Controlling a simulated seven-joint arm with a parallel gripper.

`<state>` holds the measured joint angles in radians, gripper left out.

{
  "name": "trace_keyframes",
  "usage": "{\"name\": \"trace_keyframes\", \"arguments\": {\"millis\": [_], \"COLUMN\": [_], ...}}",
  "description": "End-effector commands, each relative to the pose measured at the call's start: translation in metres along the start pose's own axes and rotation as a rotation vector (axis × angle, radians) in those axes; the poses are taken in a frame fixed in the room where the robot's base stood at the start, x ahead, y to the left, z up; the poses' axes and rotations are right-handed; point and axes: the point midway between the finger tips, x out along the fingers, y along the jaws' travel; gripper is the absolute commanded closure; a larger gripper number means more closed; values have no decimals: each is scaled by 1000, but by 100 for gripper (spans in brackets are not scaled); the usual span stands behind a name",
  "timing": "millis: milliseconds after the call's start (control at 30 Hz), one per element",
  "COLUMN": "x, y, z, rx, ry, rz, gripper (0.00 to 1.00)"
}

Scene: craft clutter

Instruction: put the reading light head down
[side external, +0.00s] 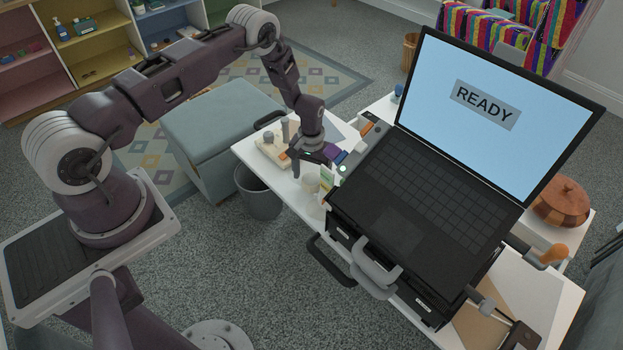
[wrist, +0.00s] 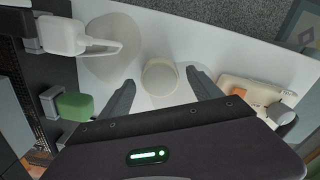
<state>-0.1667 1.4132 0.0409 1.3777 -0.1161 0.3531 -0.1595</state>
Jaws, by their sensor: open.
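My gripper (side external: 308,160) is open above the white table, left of the laptop. In the wrist view its two fingers (wrist: 160,92) stand apart, with a round cream object (wrist: 160,77) between them in the picture. I cannot tell whether they touch it. In the side view a pale cylinder (side external: 312,183), probably the same object, stands just below the gripper. I cannot tell for certain which thing is the reading light head.
The open laptop (side external: 430,195) reads READY and rests on a black case close to my gripper. A beige tray (side external: 268,150) with grey pegs lies on the table's left, also in the wrist view (wrist: 240,88). A bin (side external: 259,200) and blue-grey ottoman (side external: 205,130) stand beyond the edge.

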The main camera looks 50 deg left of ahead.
Motion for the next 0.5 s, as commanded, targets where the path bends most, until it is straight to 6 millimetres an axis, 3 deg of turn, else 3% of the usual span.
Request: {"name": "trace_keyframes", "arguments": {"millis": [300,500], "x": [-81,-103], "y": [0,0], "z": [-1,0], "rx": [0,0], "ry": [3,0], "rz": [1,0], "gripper": [27,27]}}
